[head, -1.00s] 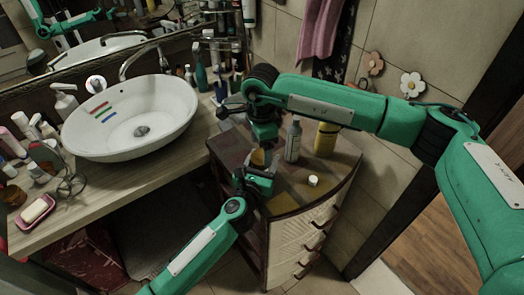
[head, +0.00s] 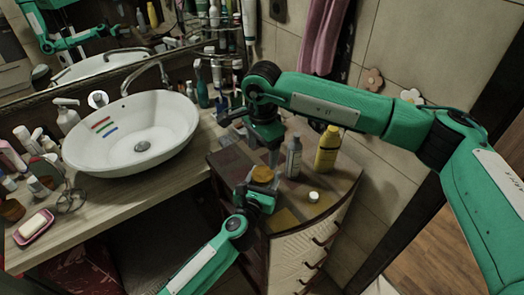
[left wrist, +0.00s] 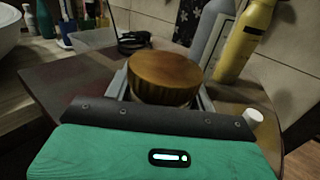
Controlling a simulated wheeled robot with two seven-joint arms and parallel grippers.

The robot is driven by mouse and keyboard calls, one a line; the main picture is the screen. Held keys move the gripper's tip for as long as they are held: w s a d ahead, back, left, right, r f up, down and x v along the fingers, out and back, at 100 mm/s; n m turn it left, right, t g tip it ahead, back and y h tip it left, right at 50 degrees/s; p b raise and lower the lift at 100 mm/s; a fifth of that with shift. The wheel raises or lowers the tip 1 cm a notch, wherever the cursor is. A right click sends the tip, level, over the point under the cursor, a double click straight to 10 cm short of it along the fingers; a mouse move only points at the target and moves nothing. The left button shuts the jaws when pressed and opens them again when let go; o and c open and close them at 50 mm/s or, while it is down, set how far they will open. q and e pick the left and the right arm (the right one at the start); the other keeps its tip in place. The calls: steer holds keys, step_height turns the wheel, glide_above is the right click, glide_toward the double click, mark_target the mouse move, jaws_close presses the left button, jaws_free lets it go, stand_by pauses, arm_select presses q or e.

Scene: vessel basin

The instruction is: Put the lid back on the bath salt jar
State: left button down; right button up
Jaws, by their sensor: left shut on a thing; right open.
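The round brown, ribbed lid (head: 262,175) sits at my left gripper, over the front of the corner cabinet. It fills the middle of the left wrist view (left wrist: 165,78), between the fingers. My left gripper (head: 260,190) is shut on the bath salt jar, whose body under the lid is mostly hidden by the fingers and palm. The lid looks level, but I cannot tell how closely it is seated. My right gripper (head: 274,157) is open and empty, pointing down just behind and above the lid, apart from it.
On the cabinet top (head: 318,212), a grey bottle (head: 293,158) and a yellow bottle (head: 327,150) stand to the right, near the right gripper. A small white cap (head: 314,196) lies in front of them. The basin (head: 135,135) and cluttered counter are at left.

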mark_target(262, 174)
steer(key=shift+f, duration=4.05)
steer(key=shift+c, duration=0.2)
steer(key=c, duration=0.9)
arm_select(q)
steer(key=shift+d, duration=0.1)
arm_select(e)
steer(key=shift+m, duration=1.6)
steer(key=shift+c, duration=0.3)
steer(key=o, duration=1.1)
arm_select(q)
steer(key=shift+w+a, duration=0.1)
steer(key=shift+a, duration=0.15)
arm_select(e)
steer(key=shift+s, duration=0.15)
